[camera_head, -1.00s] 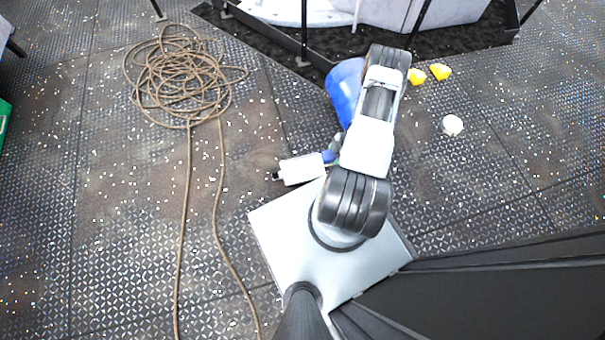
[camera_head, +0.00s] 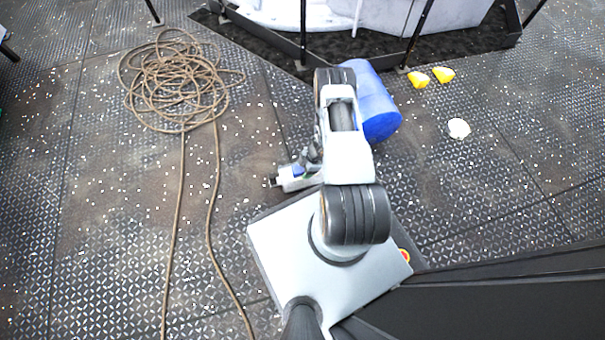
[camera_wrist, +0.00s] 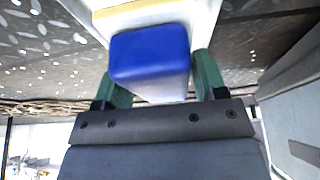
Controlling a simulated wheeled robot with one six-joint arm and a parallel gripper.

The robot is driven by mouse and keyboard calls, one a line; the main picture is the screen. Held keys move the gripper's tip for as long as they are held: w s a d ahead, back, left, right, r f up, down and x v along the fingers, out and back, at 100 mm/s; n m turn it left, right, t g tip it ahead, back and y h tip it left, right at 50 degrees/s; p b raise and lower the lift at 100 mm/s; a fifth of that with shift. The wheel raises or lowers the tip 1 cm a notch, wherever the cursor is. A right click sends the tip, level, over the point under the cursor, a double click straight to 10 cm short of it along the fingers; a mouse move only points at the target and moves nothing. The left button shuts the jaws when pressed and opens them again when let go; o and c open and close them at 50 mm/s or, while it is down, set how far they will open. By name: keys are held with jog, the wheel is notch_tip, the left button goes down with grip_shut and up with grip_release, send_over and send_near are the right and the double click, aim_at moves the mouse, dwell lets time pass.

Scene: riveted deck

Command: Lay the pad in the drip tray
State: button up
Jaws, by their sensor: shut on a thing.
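A blue block, which I take as the pad (camera_wrist: 150,50), sits between the two green fingers of my gripper (camera_wrist: 160,75) in the wrist view. My gripper is shut on it. In the head view my gripper (camera_head: 305,163) is over the small white tray-like thing (camera_head: 288,184) with a dark stub at its left end, beside my base. The blue of the pad (camera_head: 298,171) shows just above it. A white surface with a yellow strip lies behind the pad in the wrist view. Whether pad and tray touch, I cannot tell; my gripper and arm hide part of the tray.
A blue barrel (camera_head: 375,105) lies right of my arm. A tangled brown rope (camera_head: 175,85) lies at left, its strands running toward the front. Two yellow pieces (camera_head: 430,77) and a white round thing (camera_head: 459,128) are at right. A dark-edged platform (camera_head: 300,50) stands behind.

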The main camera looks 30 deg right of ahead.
aim_at(303, 173)
jog(key=shift+w+a+f, duration=0.2)
jog(key=shift+a+f, duration=0.05)
jog(key=shift+f, duration=0.2)
jog(key=shift+w+a+f+b, duration=0.1)
jog(key=shift+f+b, duration=0.9)
jog(key=shift+f, duration=0.55)
jog(key=shift+f, duration=0.2)
jog(key=o, duration=0.9)
